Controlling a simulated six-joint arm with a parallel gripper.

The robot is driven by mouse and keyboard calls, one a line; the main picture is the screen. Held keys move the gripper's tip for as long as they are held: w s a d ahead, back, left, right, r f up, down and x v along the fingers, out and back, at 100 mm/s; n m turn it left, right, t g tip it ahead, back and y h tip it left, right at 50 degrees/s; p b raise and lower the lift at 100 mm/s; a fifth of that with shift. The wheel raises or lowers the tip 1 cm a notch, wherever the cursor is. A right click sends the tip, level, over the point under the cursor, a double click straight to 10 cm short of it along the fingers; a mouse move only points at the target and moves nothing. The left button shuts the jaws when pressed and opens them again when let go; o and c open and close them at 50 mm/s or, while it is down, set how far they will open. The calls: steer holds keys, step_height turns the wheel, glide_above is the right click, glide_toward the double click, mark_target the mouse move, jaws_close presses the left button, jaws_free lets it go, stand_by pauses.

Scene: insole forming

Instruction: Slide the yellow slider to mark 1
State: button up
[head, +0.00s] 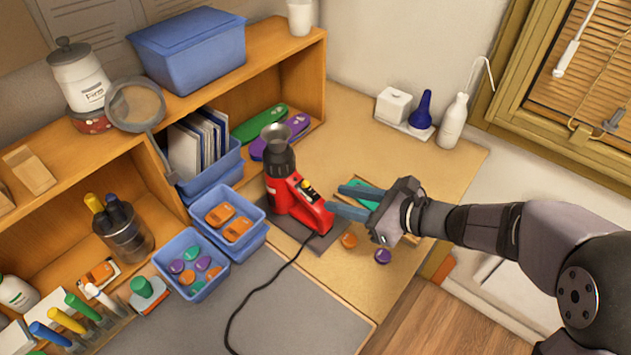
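The red device (287,201) stands on a dark mat in the middle of the table, with a dark funnel-shaped top (277,140). A small yellow part, seemingly the slider (307,184), shows on its upper sloping face beside dark details. The marks are too small to read. My gripper (337,198) comes in from the right with its two blue fingers apart and pointing left at the device. Its fingertips are close to the device's right end, with nothing between them. Whether the lower finger touches the device cannot be told.
A green item in a tray (402,238) lies partly hidden behind my gripper. Orange (349,240) and purple (383,256) round pieces lie below it. Blue bins (213,283) stand left; a black cable (262,290) runs forward. A white bottle (454,122) stands at the back right.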

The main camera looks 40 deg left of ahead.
mark_target(307, 183)
steer(key=shift+w+a+r+m+y, duration=0.15)
steer(key=shift+a+r+m, duration=0.1)
steer(key=shift+a, duration=0.2)
steer(key=shift+w+a+r+m+y, duration=0.15)
steer(key=shift+a+r+m, duration=0.1)
steer(key=shift+a, duration=0.15)
steer(key=shift+p+x, duration=1.25)
steer(key=shift+x, duration=2.35)
steer(key=shift+f, duration=0.1)
jaws_close()
